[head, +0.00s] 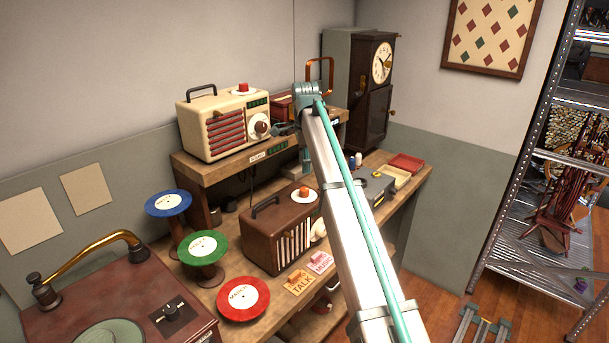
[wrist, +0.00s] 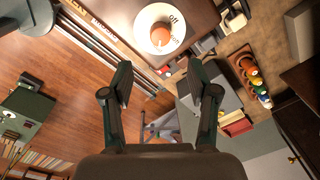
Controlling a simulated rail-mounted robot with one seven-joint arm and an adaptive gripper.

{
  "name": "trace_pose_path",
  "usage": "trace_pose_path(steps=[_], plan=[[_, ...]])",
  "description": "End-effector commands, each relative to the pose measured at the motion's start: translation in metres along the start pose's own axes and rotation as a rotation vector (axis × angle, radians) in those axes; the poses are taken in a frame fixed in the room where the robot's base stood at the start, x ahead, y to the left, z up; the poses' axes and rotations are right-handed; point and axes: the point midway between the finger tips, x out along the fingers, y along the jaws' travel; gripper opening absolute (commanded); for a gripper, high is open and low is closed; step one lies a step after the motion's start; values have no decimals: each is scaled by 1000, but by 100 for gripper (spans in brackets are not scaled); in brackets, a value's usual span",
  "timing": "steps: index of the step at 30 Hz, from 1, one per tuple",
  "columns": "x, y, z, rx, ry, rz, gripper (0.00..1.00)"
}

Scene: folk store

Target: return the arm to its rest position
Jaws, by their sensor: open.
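My gripper (wrist: 161,78) shows in the wrist view with its two dark fingers spread apart and nothing between them. Beyond the fingertips, a white disc with an orange knob (wrist: 161,34) and on/off lettering lies on top of a brown radio. The same brown radio (head: 272,238) stands on the workbench in the head view, with its orange knob (head: 303,190) on top. My arm (head: 345,215) reaches up from the bottom of the head view over the bench and bends near the shelf. It hides most of the gripper there.
A cream radio (head: 222,128) stands on the raised shelf (head: 215,172), left of the arm's bend. A dark clock (head: 372,95) stands behind. Blue, green and red records (head: 243,299) sit at the bench's left. A metal rack (head: 530,235) stands at right. Open floor (head: 440,300) lies between bench and rack.

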Motion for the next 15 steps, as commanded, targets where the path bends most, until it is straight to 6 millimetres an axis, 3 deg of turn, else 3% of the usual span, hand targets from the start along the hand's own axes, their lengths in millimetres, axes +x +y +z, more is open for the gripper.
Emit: trace_pose_path(steps=[6,15], plan=[[-16,0,0,0,0,-1,59],[-17,0,0,0,0,0,59]])
